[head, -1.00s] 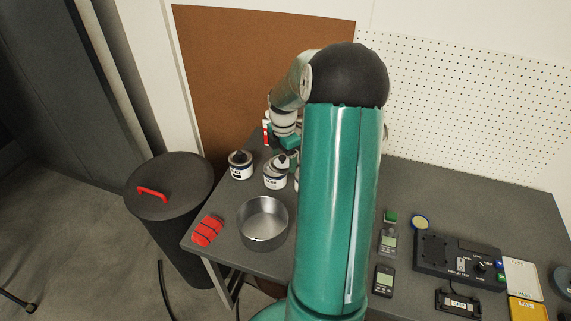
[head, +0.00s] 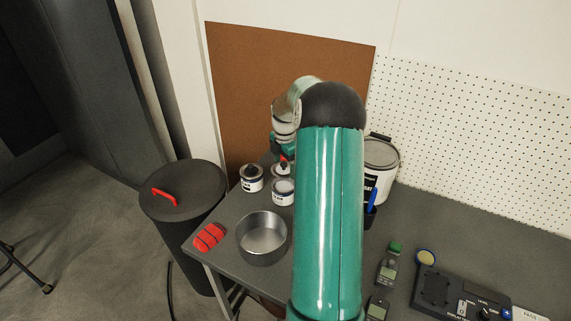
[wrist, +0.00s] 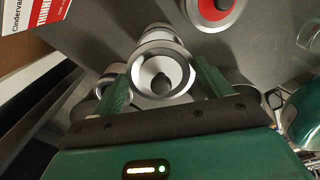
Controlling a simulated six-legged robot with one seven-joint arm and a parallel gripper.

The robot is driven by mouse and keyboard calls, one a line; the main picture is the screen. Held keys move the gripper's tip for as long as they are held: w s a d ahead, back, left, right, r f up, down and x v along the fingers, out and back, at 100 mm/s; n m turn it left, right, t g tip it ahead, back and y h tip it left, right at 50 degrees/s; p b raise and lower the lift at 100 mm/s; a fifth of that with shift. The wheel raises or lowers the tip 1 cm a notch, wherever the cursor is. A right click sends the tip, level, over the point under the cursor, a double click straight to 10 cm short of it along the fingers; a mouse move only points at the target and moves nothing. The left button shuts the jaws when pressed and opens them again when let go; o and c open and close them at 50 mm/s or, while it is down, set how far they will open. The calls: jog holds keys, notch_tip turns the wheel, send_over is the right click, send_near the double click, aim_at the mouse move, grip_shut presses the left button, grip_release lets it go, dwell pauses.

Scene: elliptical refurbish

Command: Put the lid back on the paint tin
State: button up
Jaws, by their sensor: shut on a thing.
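My gripper (wrist: 163,80) is shut on a round, silver-rimmed piece with a pale middle and a dark knob, which looks like the lid (wrist: 145,73). One green finger is on each side of it in the wrist view. Behind the lid is another silver, round-topped thing (wrist: 155,32), partly hidden; I cannot tell whether they touch. In the head view, a small white paint tin (head: 283,195) has a grey top with no knob showing. A second small tin (head: 252,182) to its left has a black knob. The gripper is largely hidden behind my arm, near the brown board.
A large white bucket (head: 382,160) stands behind my arm. A metal bowl (head: 262,250) and red object (head: 209,237) are at the front left. A red-and-white box (wrist: 50,12) is close by.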

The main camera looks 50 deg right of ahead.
jog(key=shift+a+f, duration=0.15)
jog(key=shift+w+f, duration=0.1)
jog(key=shift+f, duration=2.65)
jog(key=shift+f, duration=0.2)
jog(key=o, duration=1)
jog(key=shift+c, duration=0.2)
